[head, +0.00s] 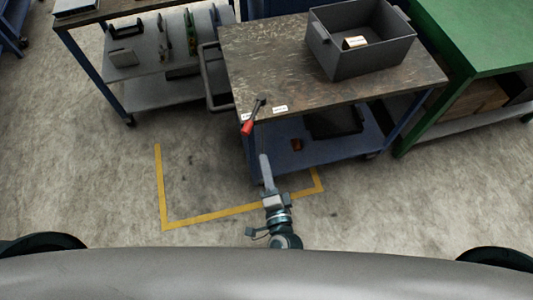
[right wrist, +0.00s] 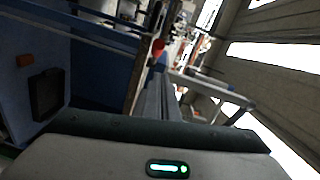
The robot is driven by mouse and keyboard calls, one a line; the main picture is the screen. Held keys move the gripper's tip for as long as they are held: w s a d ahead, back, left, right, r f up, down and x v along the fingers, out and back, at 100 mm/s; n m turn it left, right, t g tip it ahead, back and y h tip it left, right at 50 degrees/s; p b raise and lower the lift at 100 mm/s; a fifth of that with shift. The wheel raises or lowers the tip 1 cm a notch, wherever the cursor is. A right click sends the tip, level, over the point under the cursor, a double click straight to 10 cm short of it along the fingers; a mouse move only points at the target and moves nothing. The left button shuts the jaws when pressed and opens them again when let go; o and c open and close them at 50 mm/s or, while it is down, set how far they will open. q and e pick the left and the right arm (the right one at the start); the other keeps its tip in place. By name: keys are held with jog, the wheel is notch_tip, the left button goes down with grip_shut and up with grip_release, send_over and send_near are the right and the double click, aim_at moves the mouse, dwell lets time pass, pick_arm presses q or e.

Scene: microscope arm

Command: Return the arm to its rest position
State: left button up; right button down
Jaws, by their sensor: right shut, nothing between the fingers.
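A small dark lever arm (head: 258,108) with a red grip (head: 247,127) is mounted at the front edge of the worn-topped workbench (head: 350,88). The red grip points toward me and sticks out past the edge. My right gripper (head: 264,158) is shut and empty, below and slightly right of the red grip in the head view, apart from it. In the right wrist view, the red grip (right wrist: 158,46) shows just beyond the tips of my shut fingers (right wrist: 160,85). My left gripper is not in view.
Two white labels, a left one (head: 246,116) and a right one (head: 280,108), lie near the lever. A grey bin (head: 350,63) holding a small box stands at the back right of the bench. A green table (head: 470,35) is at right. The floor in front is clear.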

jog(key=shift+s, duration=0.15)
dwell(0.5)
jog(key=s+d+f+n+g+b, duration=0.1)
jog(key=s+d+f+n+g, duration=0.25)
jog(key=f, duration=0.75)
jog(key=s+d+f+n+g+b, duration=0.2)
jog(key=s+f+n, duration=0.15)
jog(key=f, duration=0.75)
jog(key=s+d+f+n+g+b, duration=0.1)
jog(key=s+d+f+n+g, duration=0.3)
jog(key=f, duration=0.7)
jog(key=s+d+f+n+g+h+b, duration=0.1)
jog(key=s+d+f+g, duration=0.1)
jog(key=s+d+f, duration=0.4)
jog(key=s+d+f+n+g+h+b, duration=0.1)
jog(key=s+d+f+n+g+h, duration=0.1)
jog(key=s+d+f, duration=0.4)
jog(key=s+d+f+n+g+h+b, duration=0.1)
jog(key=s+d+f, duration=0.5)
jog(key=s, duration=0.8)
jog(key=shift+f+g+h, duration=0.3)
jog(key=shift+f+g, duration=0.35)
